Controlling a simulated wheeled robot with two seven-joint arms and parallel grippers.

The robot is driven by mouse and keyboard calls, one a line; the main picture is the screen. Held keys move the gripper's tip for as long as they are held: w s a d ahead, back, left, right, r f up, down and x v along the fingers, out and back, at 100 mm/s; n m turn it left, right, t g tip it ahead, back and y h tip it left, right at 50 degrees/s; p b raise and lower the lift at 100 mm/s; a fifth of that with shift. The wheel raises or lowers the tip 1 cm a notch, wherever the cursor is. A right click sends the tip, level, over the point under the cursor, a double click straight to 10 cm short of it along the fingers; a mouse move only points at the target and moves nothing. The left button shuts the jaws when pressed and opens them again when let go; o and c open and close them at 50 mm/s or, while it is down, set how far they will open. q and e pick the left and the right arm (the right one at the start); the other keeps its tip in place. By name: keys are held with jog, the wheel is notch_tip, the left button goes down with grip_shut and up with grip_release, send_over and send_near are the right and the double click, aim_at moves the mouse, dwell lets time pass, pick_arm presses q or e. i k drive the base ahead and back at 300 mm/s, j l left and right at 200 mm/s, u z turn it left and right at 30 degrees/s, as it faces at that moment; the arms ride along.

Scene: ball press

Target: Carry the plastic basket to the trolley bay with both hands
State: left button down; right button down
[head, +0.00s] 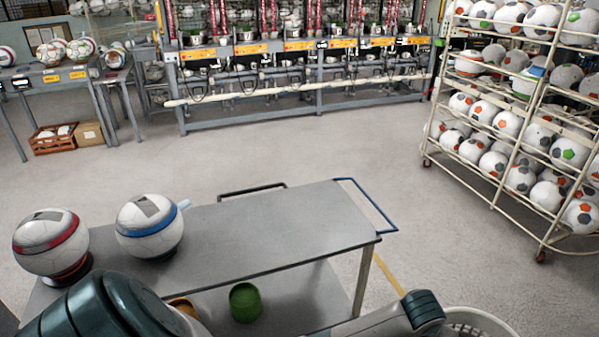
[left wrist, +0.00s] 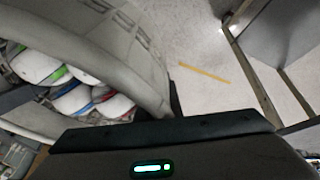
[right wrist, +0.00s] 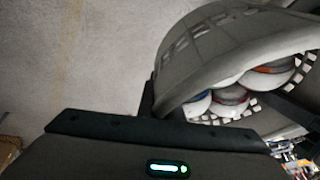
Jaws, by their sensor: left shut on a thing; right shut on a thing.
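The plastic basket (head: 478,318) is pale, with only part of its rim showing at the bottom right of the head view. The left wrist view shows its slotted wall (left wrist: 125,45) and several white balls with coloured panels inside. The right wrist view shows its opposite wall (right wrist: 215,45) and more balls. My left gripper (left wrist: 175,105) is shut on the basket's rim. My right gripper (right wrist: 148,100) is shut on the rim at another side. The fingertips are mostly hidden. I cannot make out a marked trolley bay, only a yellow floor line (head: 388,270).
A grey table (head: 285,225) with a blue rail and two balls stands beside the basket; a green cup (head: 245,302) is on its lower shelf. A wheeled ball rack (head: 500,140) stands at right. Press benches (head: 300,100) line the back. The middle floor is clear.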

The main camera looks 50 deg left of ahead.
aim_at(288, 221)
jog(key=l+u, duration=0.1)
jog(key=u, duration=0.35)
jog(key=l+u, duration=0.15)
jog(key=u, duration=0.25)
jog(key=k+l+u, duration=0.1)
jog(key=u, duration=0.35)
